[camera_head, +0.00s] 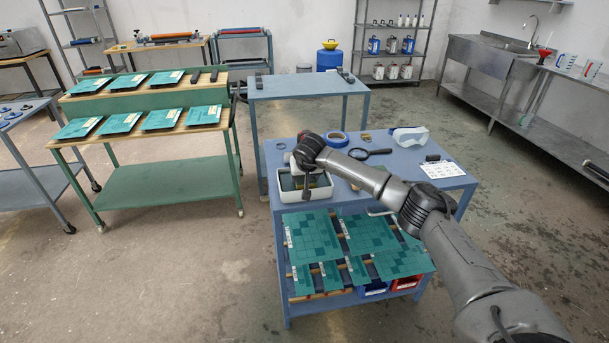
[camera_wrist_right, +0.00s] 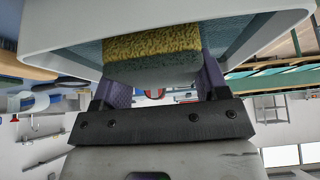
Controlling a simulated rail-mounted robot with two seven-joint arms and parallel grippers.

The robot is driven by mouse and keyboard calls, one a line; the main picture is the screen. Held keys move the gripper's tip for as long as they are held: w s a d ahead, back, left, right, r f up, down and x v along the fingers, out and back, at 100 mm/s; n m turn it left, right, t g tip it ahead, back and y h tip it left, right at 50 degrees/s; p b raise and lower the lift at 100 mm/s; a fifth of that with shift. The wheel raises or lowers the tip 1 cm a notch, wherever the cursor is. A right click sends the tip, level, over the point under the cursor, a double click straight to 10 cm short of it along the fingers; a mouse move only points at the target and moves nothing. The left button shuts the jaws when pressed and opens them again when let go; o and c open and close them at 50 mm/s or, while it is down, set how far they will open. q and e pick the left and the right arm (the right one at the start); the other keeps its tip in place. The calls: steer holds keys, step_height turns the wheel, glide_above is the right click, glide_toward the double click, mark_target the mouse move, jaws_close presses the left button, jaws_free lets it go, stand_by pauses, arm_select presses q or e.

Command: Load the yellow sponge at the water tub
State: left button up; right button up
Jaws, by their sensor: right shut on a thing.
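The white water tub (camera_head: 302,202) stands at the left front of the blue table, with greenish-blue water inside; its pale rim (camera_wrist_right: 48,46) crosses the top of the right wrist view. My right gripper (camera_wrist_right: 156,70) is shut on the yellow sponge (camera_wrist_right: 152,42), which has a grey-blue face below. The sponge is held at the tub, against the water-coloured inside; I cannot tell how deep it sits. In the head view my right arm reaches over the tub and the sponge is mostly hidden. My left gripper is not in view.
Green plates (camera_head: 313,238) lie on racks below. A green bench (camera_head: 150,172) stands left, with bare floor between.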

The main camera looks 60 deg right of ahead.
stand_by(0.4)
steer(key=shift+f+p, duration=0.1)
steer(key=shift+p, duration=0.25)
stand_by(0.4)
stand_by(0.6)
steer(key=shift+r+p, duration=0.95)
steer(key=shift+p, duration=0.1)
step_height(320, 180, up, 3)
steer(key=p, duration=0.2)
steer(key=shift+f+p, duration=0.15)
steer(key=shift+p, duration=0.15)
step_height(320, 180, up, 3)
steer(key=p, duration=0.2)
steer(key=shift+f+p, duration=0.2)
steer(key=shift+p, duration=0.1)
steer(key=shift+a+f, duration=0.1)
